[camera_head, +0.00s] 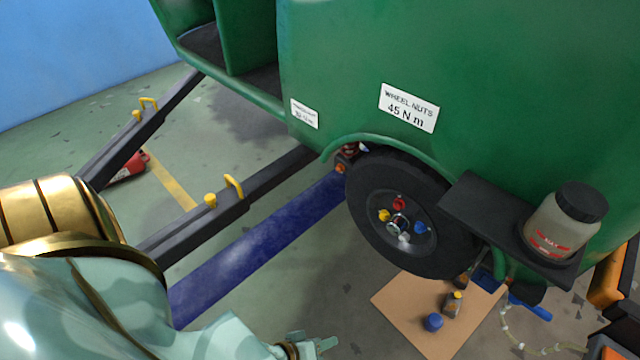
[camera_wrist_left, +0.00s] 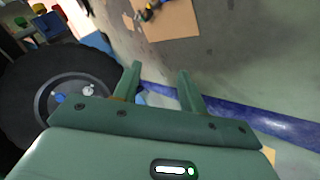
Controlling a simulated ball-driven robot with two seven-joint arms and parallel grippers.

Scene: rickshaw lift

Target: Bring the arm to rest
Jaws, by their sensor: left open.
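My left arm reaches in from the left of the head view, and its gripper (camera_head: 312,346) is at the bottom edge, partly cut off. In the left wrist view the gripper's two fingers (camera_wrist_left: 160,88) stand apart with nothing held between them, over the floor. The green rickshaw (camera_head: 450,60) fills the upper right of the head view. Its black wheel (camera_head: 366,222) has coloured nuts around the hub and is to the right of the gripper in the head view. The wheel also shows at the left of the wrist view (camera_wrist_left: 24,98). My right gripper is not in view.
Dark lift arms (camera_head: 270,180) with yellow handles reach under the rickshaw. A blue strip (camera_head: 250,250) runs along the floor. A capped jar (camera_head: 562,222) sits on a black shelf. A red object (camera_head: 130,165) lies at the left.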

